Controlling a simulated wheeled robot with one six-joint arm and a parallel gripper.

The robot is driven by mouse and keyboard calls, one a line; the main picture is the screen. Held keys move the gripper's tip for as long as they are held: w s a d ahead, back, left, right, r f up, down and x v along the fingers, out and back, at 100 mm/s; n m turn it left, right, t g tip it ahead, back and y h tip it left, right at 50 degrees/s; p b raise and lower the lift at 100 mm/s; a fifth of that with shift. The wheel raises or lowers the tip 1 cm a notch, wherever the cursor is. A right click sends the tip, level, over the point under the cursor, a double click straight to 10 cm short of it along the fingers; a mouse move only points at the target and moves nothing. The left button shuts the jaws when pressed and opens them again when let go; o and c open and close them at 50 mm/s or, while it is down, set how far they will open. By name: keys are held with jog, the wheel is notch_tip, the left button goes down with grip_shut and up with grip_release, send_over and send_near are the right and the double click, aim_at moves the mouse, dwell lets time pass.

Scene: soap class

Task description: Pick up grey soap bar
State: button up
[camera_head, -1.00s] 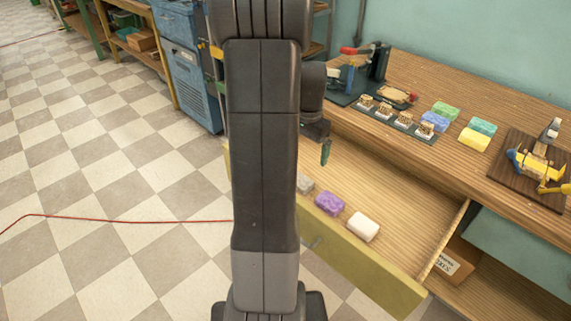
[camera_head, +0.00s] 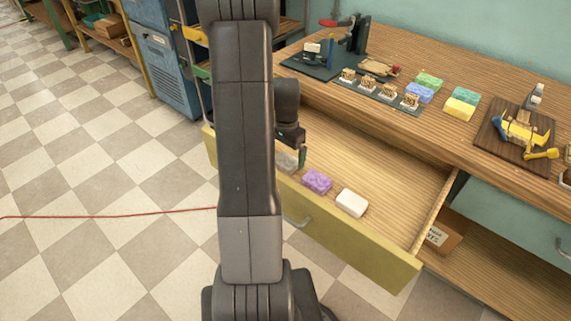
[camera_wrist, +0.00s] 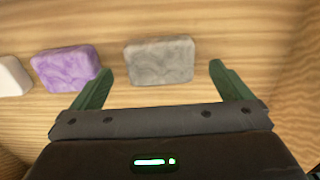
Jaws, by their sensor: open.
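The grey soap bar (camera_wrist: 160,62) lies flat on the wooden drawer floor in the wrist view, just ahead of my gripper (camera_wrist: 165,78) and between the lines of its two green fingers. The fingers are spread wide and hold nothing. In the head view a part of the grey soap bar (camera_head: 287,161) shows at the left end of the open drawer, partly hidden by my arm. My gripper (camera_head: 301,156) is beside it there, low in the drawer, with one green finger visible.
A purple soap bar (camera_wrist: 66,66) lies left of the grey one, and a white soap bar (camera_wrist: 12,76) lies farther left. The drawer (camera_head: 360,255) stands open with its front wall close by. Coloured bars, stamps and tools stand on the bench top (camera_head: 440,125). The drawer's right part is empty.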

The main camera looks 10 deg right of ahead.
aim_at(286, 163)
notch_tip(286, 163, down, 3)
jog(key=shift+r, duration=0.2)
jog(key=c, duration=1.1)
